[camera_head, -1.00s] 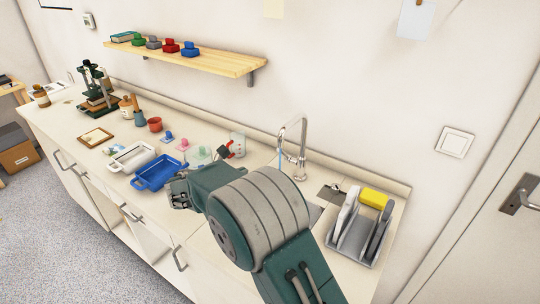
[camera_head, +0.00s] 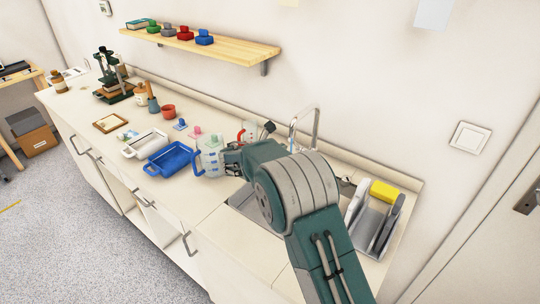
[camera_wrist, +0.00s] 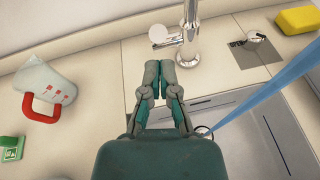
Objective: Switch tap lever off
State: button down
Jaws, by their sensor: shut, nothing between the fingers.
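The chrome tap (camera_head: 313,130) stands at the back of the sink; its arched spout shows in the head view, while my arm hides its lower part. In the wrist view the tap body (camera_wrist: 191,38) is at the top centre, with a rounded chrome lever (camera_wrist: 162,36) sticking out to its left. A blue stream of water (camera_wrist: 265,88) runs down toward the drain (camera_wrist: 204,132). My gripper (camera_wrist: 161,66) is shut and empty, its fingertips just below the lever in the picture; contact cannot be told. In the head view my gripper (camera_head: 233,160) is left of the tap.
A white jug with a red handle (camera_wrist: 52,80) stands left of my gripper. A white jug with a blue handle (camera_head: 210,160) is close beside it in the head view. The blue tray (camera_head: 170,158) lies further left. A dish rack (camera_head: 372,228) and yellow sponge (camera_head: 384,193) are right.

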jog(key=shift+w+d+r, duration=0.25)
jog(key=shift+w, duration=0.2)
jog(key=shift+d+r, duration=0.15)
jog(key=shift+d, duration=0.05)
jog(key=shift+w+r+g+y, duration=0.2)
jog(key=shift+g+y, duration=0.1)
jog(key=shift+w+d+r, duration=0.1)
jog(key=shift+w+r, duration=0.05)
jog(key=shift+r, duration=0.05)
jog(key=w+d+r+g+y, duration=0.2)
jog(key=w+d+r, duration=0.1)
jog(key=w, duration=0.2)
jog(key=shift+w+d+r+g, duration=0.25)
jog(key=shift+w+d+g, duration=0.1)
jog(key=shift+d+g, duration=0.05)
dwell(0.7)
